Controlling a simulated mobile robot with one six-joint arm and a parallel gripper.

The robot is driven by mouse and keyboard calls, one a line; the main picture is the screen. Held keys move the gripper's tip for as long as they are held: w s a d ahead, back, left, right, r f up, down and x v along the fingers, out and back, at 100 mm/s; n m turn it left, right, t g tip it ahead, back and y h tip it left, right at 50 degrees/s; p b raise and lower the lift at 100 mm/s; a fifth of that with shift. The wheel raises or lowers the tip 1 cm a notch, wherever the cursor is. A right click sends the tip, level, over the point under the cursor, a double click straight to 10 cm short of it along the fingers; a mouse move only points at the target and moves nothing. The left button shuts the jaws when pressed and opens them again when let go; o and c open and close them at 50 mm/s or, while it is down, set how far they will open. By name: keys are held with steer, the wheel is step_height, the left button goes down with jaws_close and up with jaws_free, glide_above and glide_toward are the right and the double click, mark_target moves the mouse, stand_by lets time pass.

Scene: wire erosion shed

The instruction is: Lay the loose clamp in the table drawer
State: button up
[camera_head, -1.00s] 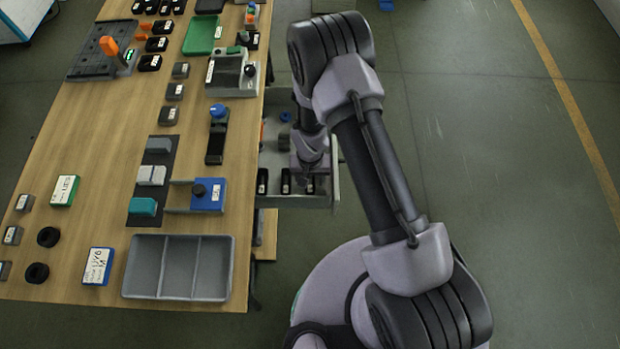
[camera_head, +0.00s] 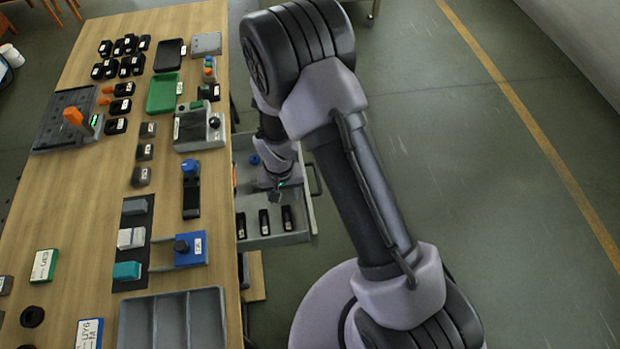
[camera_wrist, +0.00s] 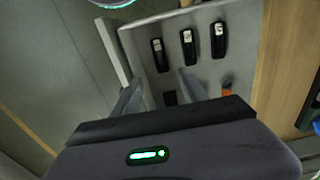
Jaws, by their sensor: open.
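The table drawer (camera_head: 304,232) is pulled out at the right side of the table. Three black pieces with white labels lie side by side at its near end; the right one (camera_head: 287,218) shows clear of my gripper. In the wrist view they are a left (camera_wrist: 158,55), a middle (camera_wrist: 188,47) and a right piece (camera_wrist: 218,40). I cannot tell which is the loose clamp. My gripper (camera_wrist: 158,77) is open over the drawer, with nothing seen held. A small dark patch (camera_wrist: 170,98) shows between the fingers, partly hidden by the gripper body.
A blue ring (camera_head: 254,159) and an orange item (camera_wrist: 227,88) lie in the drawer. The wooden table (camera_head: 95,215) holds a grey divided tray (camera_head: 172,293), a blue fixture (camera_head: 190,250), a green tray (camera_head: 163,93) and several black blocks. The floor right of my arm is clear.

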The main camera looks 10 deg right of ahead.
steer(key=d+r+m+t+y, duration=0.1)
steer(key=d+r, duration=0.1)
steer(key=r, duration=1)
steer(key=d+r+m+t, duration=0.1)
steer(key=d+r, duration=0.2)
steer(key=r, duration=0.9)
steer(key=s+d+r+m+t+y, duration=0.1)
steer(key=s+d+r+t, duration=0.2)
steer(key=s+r, duration=1.1)
steer(key=shift+s+d+m+t, duration=0.15)
steer(key=shift+s+m+t, duration=0.2)
steer(key=shift+s, duration=0.9)
